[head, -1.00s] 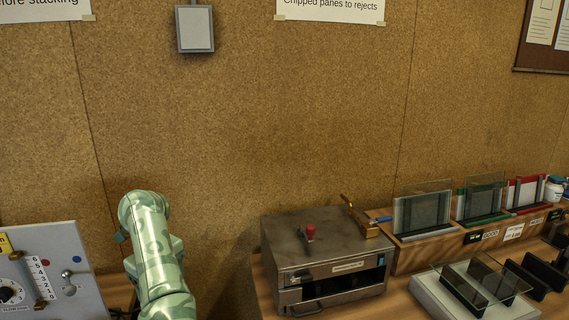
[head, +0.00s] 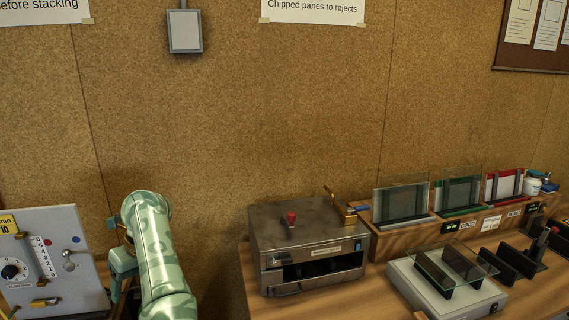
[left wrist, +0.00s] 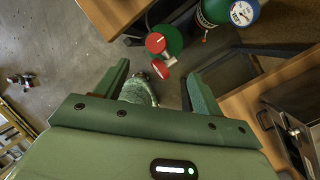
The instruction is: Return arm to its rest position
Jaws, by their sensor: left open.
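My left arm (head: 156,250), pale green, rises from the bottom edge in the head view, between the control panel and the metal oven. It bends at the top, and teal parts of it hang down on its left side. My left gripper (left wrist: 157,72) shows clearly in the left wrist view. My right gripper is in neither view.
A control panel (head: 72,240) stands left of the arm. The oven (head: 308,250) stands right on the wooden bench (head: 400,308). Glass panes (head: 402,202) stand in racks beyond it, with a pane on a white block (head: 415,290) in front. The cork wall (head: 280,110) is behind.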

